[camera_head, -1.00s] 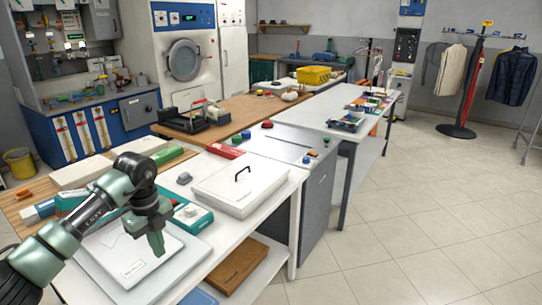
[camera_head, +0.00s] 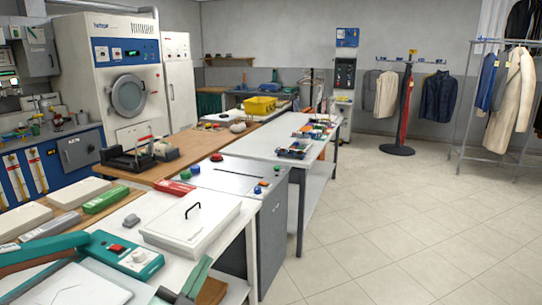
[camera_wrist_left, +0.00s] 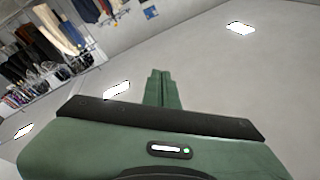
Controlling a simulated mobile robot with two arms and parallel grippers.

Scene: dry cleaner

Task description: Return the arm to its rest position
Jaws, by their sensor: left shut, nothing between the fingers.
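My left gripper (camera_head: 198,276) shows at the bottom edge of the head view, with only its green fingers and a dark part in sight. It is over the front edge of the white table (camera_head: 232,252), near the flat white lidded box (camera_head: 190,220). In the left wrist view its two green fingers (camera_wrist_left: 163,88) are together with nothing between them. They stand against the ceiling, with ceiling lights and hanging clothes around. Most of my left arm is out of the head view. My right gripper is in neither view.
A teal device with a red button (camera_head: 122,256) and a white panel (camera_head: 75,284) lie on the table close to the left gripper. A grey cabinet (camera_head: 273,225) and a long white table (camera_head: 280,140) stand beyond. The tiled floor at right (camera_head: 400,230) is clear.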

